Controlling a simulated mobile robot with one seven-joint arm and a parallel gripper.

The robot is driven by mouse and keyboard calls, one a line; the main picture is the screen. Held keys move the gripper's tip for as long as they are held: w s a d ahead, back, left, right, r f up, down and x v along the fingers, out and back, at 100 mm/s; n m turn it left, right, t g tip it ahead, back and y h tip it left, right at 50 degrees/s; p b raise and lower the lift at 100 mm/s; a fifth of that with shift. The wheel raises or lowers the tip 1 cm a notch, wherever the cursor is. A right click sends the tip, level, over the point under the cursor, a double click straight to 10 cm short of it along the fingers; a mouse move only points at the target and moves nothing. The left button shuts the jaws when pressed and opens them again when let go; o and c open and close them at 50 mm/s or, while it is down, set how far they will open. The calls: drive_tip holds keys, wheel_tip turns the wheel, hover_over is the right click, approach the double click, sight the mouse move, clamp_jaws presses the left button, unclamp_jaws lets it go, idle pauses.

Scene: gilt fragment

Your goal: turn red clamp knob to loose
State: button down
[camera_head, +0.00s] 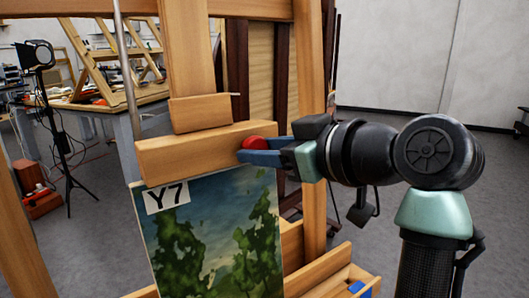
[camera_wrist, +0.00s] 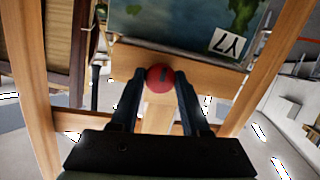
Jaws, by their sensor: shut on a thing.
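The red clamp knob (camera_head: 254,143) is on the wooden clamp bar (camera_head: 190,156) of an easel, just above a painting (camera_head: 210,235) labelled Y7. My gripper (camera_head: 245,156) reaches in from the right and its fingers are shut on the knob. In the wrist view the red knob (camera_wrist: 160,77) sits between the two dark fingertips of my gripper (camera_wrist: 160,82), one on each side, with a dark mark on its face. The painting also shows upside down in the wrist view (camera_wrist: 180,20). The far side of the knob is hidden.
The easel's right upright (camera_head: 313,220) stands close below and behind my gripper. The easel's lower ledge (camera_head: 345,275) holds a blue item. A black lamp on a tripod (camera_head: 50,110) and a workbench (camera_head: 110,120) stand at the back left. The floor at right is clear.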

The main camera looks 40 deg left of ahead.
drive_tip(key=shift+r, duration=0.15)
drive_tip(key=shift+c, duration=2)
unclamp_jaws()
drive_tip(key=b+v, duration=0.1)
drive_tip(key=v, duration=1.2)
drive_tip(key=shift+s, duration=0.1)
drive_tip(key=w+d+r+m+t+h+p, duration=0.35)
drive_tip(key=w+r+m+t+p, duration=0.25)
drive_tip(key=r+m+t, duration=0.55)
drive_tip(key=s+d+r+m+t+h+p, duration=0.3)
drive_tip(key=s+d+r+m+t+h, duration=0.2)
drive_tip(key=s+d+r+t+h, duration=0.4)
drive_tip(key=s+r+t+h, duration=0.1)
drive_tip(key=s+t+h, duration=0.1)
drive_tip(key=s+t, duration=0.1)
drive_tip(key=shift+r, duration=0.3)
